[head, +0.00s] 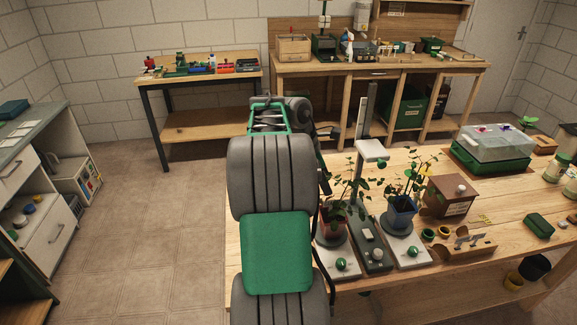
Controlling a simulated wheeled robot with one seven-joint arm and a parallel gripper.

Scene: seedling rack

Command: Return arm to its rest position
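My arm rises from the bottom centre of the head view, with thick grey links and a green panel. It covers the left end of the wooden bench (262,190). Its far end shows a green bracket and a grey rounded joint, with dark parts to the right. I cannot make out gripper fingers among them, so whether anything is held does not show. Just right of my arm, a plant in a red pot (337,222) and a plant in a blue pot (401,213) stand on white-based units.
A grey controller (372,247) with a tall post stands between the plants. A brown box (450,196), a clear-lidded green tray (494,150) and a wooden holder (465,243) stand further right. Tiled floor (150,240) is clear to the left, before a grey-topped cabinet (40,185).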

